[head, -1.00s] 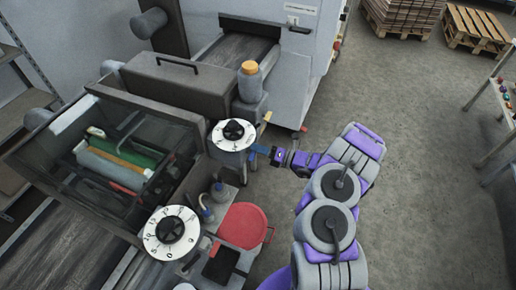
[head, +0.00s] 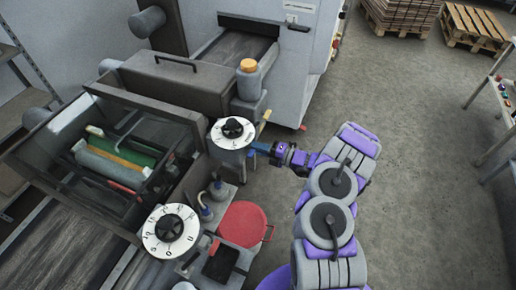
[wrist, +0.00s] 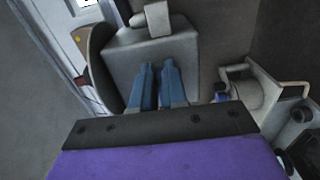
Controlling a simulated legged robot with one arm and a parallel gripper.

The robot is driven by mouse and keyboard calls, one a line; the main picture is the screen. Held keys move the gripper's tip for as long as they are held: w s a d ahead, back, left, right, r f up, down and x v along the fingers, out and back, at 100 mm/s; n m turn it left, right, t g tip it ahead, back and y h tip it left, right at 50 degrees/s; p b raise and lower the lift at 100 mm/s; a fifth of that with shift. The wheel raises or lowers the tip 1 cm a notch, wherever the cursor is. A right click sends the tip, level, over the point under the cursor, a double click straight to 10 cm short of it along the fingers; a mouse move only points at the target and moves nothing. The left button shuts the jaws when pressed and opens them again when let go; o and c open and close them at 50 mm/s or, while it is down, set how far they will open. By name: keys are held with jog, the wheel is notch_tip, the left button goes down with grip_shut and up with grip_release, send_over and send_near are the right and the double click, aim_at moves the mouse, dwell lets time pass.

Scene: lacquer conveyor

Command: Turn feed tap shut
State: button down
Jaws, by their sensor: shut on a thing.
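My gripper (head: 258,147) reaches in from the right to the machine's side, just below the upper white dial (head: 232,133). In the wrist view its blue fingers (wrist: 158,82) are close together in front of a grey block (wrist: 150,52). They are shut on a small part taken to be the feed tap, which the fingers almost wholly hide. I cannot tell how far the tap is turned. A pale grey stub (wrist: 157,18) stands on the block beyond the fingertips.
A lower white dial (head: 170,231), a red round lid (head: 243,223) and small bottles stand nearby. An orange-capped jar (head: 249,79) is above, with a yellow lever (head: 264,121) below it.

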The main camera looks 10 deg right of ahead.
jog(key=shift+w+d+f, duration=0.1)
jog(key=shift+d, duration=0.05)
jog(key=c, duration=1.2)
grip_release()
jog(key=shift+w+d, duration=0.1)
jog(key=shift+o, duration=0.2)
jog(key=p+v, duration=0.1)
jog(key=v, duration=1.6)
jog(key=shift+s+d+p, duration=0.2)
jog(key=shift+p, duration=0.1)
